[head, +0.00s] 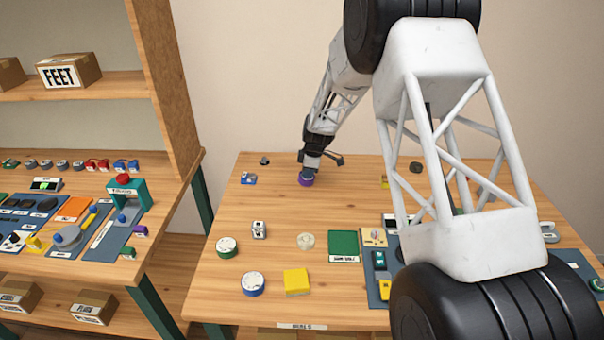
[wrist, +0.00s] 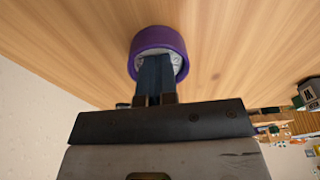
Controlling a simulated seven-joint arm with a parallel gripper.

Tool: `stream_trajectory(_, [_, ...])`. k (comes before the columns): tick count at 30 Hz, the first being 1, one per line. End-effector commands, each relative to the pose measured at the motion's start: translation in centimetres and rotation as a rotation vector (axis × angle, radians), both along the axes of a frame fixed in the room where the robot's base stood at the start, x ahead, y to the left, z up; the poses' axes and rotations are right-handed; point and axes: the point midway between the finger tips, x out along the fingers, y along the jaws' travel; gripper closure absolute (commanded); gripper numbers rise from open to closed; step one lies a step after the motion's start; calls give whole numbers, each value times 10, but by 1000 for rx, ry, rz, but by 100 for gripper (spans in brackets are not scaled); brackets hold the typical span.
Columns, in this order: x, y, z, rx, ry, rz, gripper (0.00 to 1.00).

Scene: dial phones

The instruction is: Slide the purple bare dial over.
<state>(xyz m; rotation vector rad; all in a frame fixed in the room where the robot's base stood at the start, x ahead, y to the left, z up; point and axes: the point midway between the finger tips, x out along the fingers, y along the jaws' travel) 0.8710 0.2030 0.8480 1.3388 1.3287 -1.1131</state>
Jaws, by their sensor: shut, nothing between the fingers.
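The purple bare dial (head: 306,181) is a short round ring with a pale grey inside, on the wooden table (head: 270,210) toward its back. It also shows at the top of the wrist view (wrist: 157,41). My gripper (head: 308,172) is at the dial from above, its fingers shut together with nothing between them. In the wrist view the fingertips (wrist: 156,62) overlap the dial's pale inside, so they look inside or just over its rim. I cannot tell whether they touch it.
A small blue-and-white part (head: 248,178) lies left of the dial. Bare wood surrounds the purple dial.

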Motion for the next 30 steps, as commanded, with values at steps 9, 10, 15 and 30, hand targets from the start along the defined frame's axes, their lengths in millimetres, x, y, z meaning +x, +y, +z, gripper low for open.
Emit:
stream_trajectory(9, [-9, -67, -18, -6, 27, -5, 100])
stream_trajectory(10, [-9, -72, -18, -6, 27, -5, 100])
stream_trajectory(15, [-9, -104, -18, -5, 28, -6, 100])
stream_trajectory(30, [-10, -182, -19, -4, 28, -4, 100])
